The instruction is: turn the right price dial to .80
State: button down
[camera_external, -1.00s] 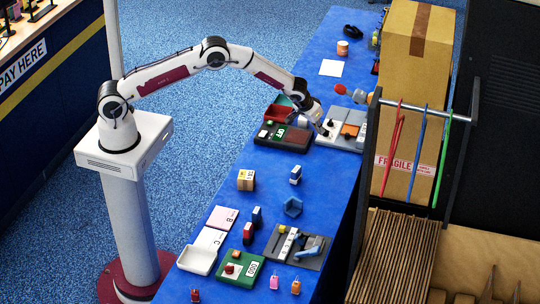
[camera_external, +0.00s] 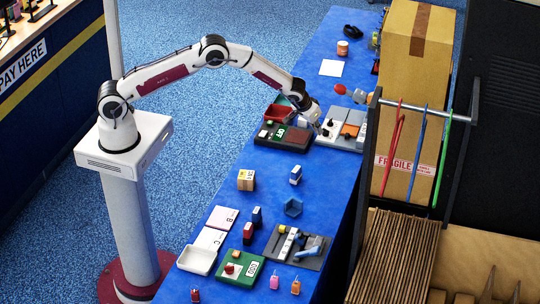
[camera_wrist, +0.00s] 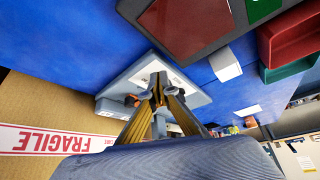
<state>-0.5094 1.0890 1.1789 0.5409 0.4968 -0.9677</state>
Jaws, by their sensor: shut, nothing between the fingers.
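The price dial unit (camera_external: 341,129) is a grey-white panel with dark knobs and an orange patch, at the right edge of the blue table in the external view. It also shows in the wrist view (camera_wrist: 146,70), partly behind my fingers. My gripper (camera_external: 321,130) is at the left part of this panel, close to a dark knob. In the wrist view my gripper (camera_wrist: 157,86) is shut, with its fingertips over the panel. I cannot tell whether the fingertips touch a dial. The dial numbers are too small to read.
A dark box with a green label (camera_external: 284,137) stands just left of the panel, with a red tray (camera_external: 278,114) behind it. A tall carton (camera_external: 415,50) marked FRAGILE and a rack with coloured rods (camera_external: 422,150) stand at the right. The table (camera_external: 325,165) in front of the panel is clear.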

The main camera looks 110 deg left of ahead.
jog(key=shift+r, duration=3)
jog(key=shift+w+d+r, duration=0.35)
jog(key=shift+d+r, duration=0.1)
jog(key=shift+r, duration=0.05)
jog(key=shift+f, duration=0.2)
jog(key=shift+f, duration=3.35)
jog(key=shift+w+a, duration=0.25)
jog(key=shift+a, duration=0.3)
jog(key=shift+s+a, duration=0.15)
jog(key=shift+s, duration=0.1)
